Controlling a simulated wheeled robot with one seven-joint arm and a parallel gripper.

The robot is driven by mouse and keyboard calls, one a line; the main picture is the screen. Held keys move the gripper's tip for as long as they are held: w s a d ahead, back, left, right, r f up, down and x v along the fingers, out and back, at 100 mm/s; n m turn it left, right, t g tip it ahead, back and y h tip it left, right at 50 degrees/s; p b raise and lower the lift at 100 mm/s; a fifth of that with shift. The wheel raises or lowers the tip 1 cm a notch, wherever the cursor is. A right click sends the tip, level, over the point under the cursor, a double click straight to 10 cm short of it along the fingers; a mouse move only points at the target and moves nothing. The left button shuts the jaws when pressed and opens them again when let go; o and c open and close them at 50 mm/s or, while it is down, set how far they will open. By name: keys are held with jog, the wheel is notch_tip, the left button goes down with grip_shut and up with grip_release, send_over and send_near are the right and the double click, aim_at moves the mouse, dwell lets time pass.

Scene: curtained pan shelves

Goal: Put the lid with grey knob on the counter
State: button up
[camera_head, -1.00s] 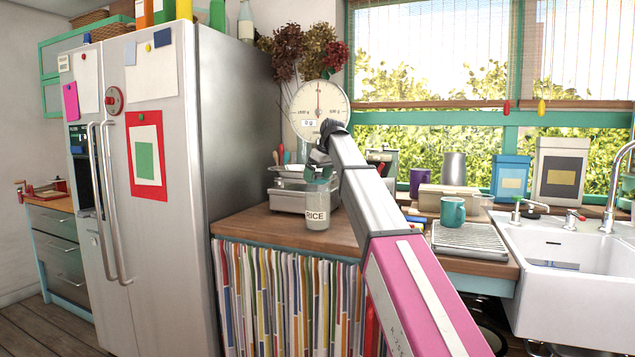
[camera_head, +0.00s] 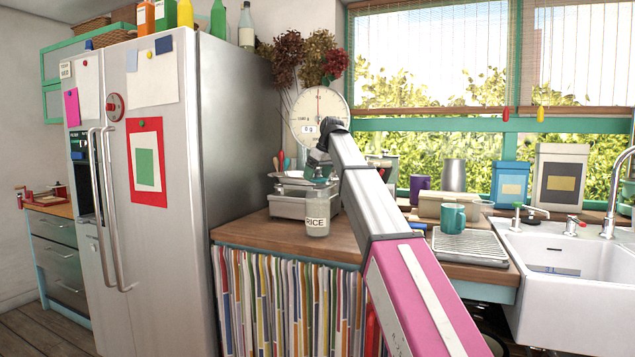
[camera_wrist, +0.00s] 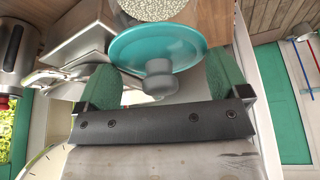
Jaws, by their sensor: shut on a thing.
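The lid is a teal disc (camera_wrist: 150,42) with a grey knob (camera_wrist: 160,78), seen close up in the wrist view. Its knob faces my wrist. In the head view my gripper (camera_head: 319,166) is in the air above the counter (camera_head: 260,230), in front of the dial scale and above the rice jar. The lid cannot be told apart from the fingers there.
The RICE jar (camera_head: 317,212) stands on the counter below my gripper, next to the metal scale (camera_head: 288,205). A teal mug (camera_head: 453,217) and drying rack (camera_head: 470,245) stand right, before the sink (camera_head: 565,265). The fridge (camera_head: 235,140) rises at left. Counter front is clear.

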jog(key=s+a+r, duration=0.6)
jog(key=s+r, duration=0.2)
jog(key=s, duration=0.1)
jog(key=shift+s+a, duration=0.25)
jog(key=shift+s, duration=0.1)
